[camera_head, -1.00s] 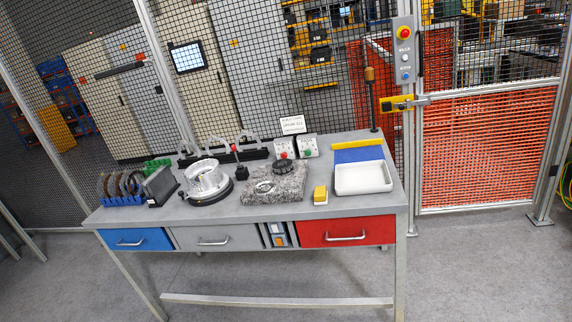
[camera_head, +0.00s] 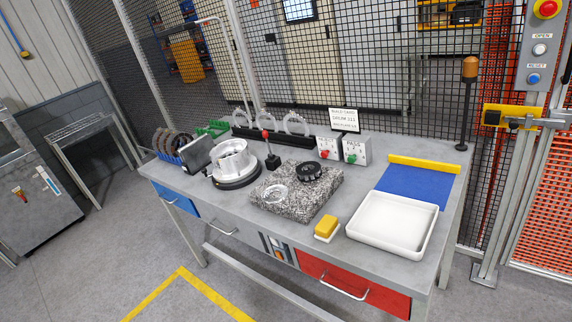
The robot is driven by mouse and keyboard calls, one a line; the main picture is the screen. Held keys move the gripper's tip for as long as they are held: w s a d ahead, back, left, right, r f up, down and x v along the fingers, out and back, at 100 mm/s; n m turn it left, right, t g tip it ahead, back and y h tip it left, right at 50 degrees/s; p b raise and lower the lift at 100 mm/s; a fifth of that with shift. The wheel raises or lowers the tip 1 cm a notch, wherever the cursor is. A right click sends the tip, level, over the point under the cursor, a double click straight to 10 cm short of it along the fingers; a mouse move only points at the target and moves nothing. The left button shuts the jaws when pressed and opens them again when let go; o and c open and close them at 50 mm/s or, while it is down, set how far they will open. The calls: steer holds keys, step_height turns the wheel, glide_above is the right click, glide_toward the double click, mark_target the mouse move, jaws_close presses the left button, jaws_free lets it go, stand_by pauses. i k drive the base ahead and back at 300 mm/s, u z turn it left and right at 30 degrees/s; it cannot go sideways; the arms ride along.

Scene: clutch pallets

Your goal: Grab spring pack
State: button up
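A dark, toothed, ring-shaped part (camera_head: 310,177) lies on the speckled granite block (camera_head: 297,206) in the middle of the workbench; it may be the spring pack, but it is too small to be sure. A pale silver ring (camera_head: 275,195) lies on the same block, left of the dark part and nearer to me. A silver drum-like housing (camera_head: 233,158) stands on a dark round base to the left of the block. My gripper does not show in this view.
A white tray (camera_head: 392,223) and blue mat (camera_head: 414,186) are at the bench's right. A yellow-topped block (camera_head: 326,227) sits before the granite. Brown rings stand in a blue rack (camera_head: 168,152) at the left. Mesh fence stands behind; floor at the front left is clear.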

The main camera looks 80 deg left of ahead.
mark_target(301, 173)
steer(key=u, duration=0.5)
steer(key=i, duration=1.05)
steer(key=u, duration=0.95)
steer(key=i, duration=0.4)
steer(key=u, duration=0.25)
steer(key=k, duration=0.9)
steer(key=u, duration=0.2)
steer(key=i, duration=0.9)
steer(key=z, duration=0.1)
